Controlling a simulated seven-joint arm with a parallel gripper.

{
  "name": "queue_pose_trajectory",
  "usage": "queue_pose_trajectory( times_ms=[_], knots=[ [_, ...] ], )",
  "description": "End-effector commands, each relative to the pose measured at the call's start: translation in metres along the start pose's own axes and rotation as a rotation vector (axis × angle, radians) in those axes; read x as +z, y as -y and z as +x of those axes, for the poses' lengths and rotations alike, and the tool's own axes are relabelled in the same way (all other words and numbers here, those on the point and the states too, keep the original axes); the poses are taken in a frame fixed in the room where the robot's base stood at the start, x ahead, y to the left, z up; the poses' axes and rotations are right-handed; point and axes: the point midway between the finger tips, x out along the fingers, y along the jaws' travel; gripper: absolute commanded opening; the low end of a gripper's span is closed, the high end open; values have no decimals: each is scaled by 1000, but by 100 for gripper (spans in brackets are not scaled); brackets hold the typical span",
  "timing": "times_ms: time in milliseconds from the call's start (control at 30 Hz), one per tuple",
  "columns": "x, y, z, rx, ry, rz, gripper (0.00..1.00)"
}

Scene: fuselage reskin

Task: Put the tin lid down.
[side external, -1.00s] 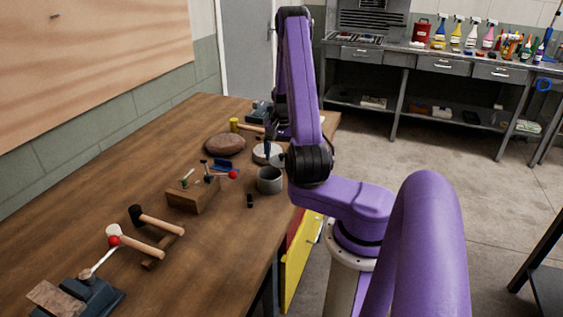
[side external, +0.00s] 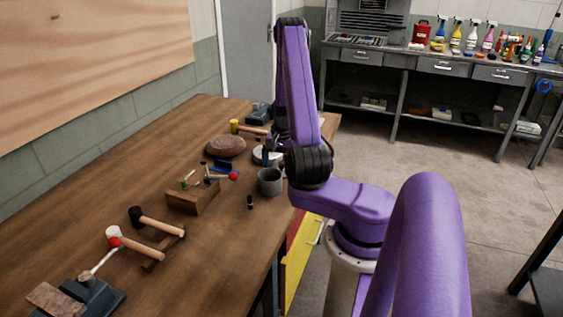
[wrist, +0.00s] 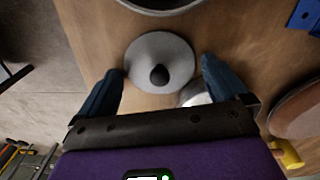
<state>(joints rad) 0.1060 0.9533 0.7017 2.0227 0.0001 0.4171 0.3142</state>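The tin lid (wrist: 160,50) is a pale grey disc with a black knob in its middle. It appears to lie flat on the wooden bench, and in the side view the lid (side external: 262,160) is partly hidden behind my gripper. My gripper (wrist: 162,66) is open, its two dark blue fingers wide apart on either side of the lid, with the knob between them and apart from both. The grey open tin (side external: 270,184) stands upright nearer the side camera, and its rim (wrist: 165,11) shows at the top of the wrist view.
A round brown cushion (side external: 225,146) and a yellow-headed mallet (side external: 236,126) lie close by. A wooden block with small tools (side external: 192,199) and hammers on a rest (side external: 150,222) are nearer the camera. A shiny round item (wrist: 195,95) shows beside the right finger. The bench edge is near.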

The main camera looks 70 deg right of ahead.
Motion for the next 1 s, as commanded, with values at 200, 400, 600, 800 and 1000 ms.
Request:
queue_pose_trajectory(
  times_ms=[200, 400, 600, 800, 1000],
  knots=[
    [-1, 0, -15, -1, -3, 0, 100],
    [-1, 0, -49, -2, -6, 0, 100],
    [-1, 0, -86, -2, -6, 0, 100],
    [-1, 0, -113, -1, -4, 0, 100],
    [2, 4, -124, 0, -1, -15, 100]
  ],
)
